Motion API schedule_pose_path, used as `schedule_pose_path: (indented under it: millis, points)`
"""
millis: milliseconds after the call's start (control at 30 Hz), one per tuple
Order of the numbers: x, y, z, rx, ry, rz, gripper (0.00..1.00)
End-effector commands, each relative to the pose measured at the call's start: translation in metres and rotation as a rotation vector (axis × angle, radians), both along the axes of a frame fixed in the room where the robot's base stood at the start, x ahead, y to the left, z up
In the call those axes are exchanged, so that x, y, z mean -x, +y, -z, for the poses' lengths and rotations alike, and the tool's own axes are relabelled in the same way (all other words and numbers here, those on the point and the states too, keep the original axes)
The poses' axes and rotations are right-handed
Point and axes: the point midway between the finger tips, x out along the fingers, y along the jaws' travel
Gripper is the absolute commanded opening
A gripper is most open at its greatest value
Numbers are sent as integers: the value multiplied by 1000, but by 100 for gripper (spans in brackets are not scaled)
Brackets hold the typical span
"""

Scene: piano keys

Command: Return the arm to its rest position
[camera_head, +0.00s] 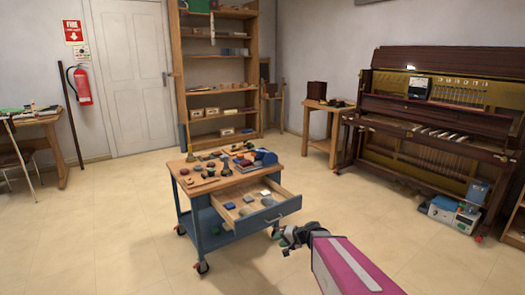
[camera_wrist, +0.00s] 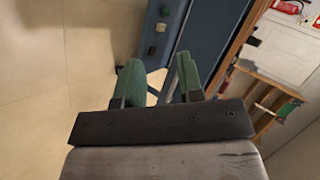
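My gripper (camera_head: 283,240) is low in front of the blue tool cart (camera_head: 225,222), close to its open drawer (camera_head: 268,208) in the head view. My arm comes in from the bottom right, with a pink and white link. The blue side of the cart (camera_wrist: 172,42) shows beyond the fingers, tilted in the picture. I cannot tell whether the gripper touches the cart or drawer.
Tools lie on the cart's wooden top (camera_head: 190,184). An opened piano (camera_head: 430,135) stands at right, with boxes (camera_head: 455,212) on the floor beside it. Shelves (camera_head: 220,75) stand behind. The floor left of the cart is clear.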

Motion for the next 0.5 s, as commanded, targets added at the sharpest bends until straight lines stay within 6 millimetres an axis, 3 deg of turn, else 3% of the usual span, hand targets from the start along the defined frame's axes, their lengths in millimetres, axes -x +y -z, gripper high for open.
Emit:
schedule_pose_path:
  millis: [267, 500]
  points:
    - [56, -29, 3, 367, 151, -204, 35]
    - [92, -77, -4, 699, 290, -279, 35]
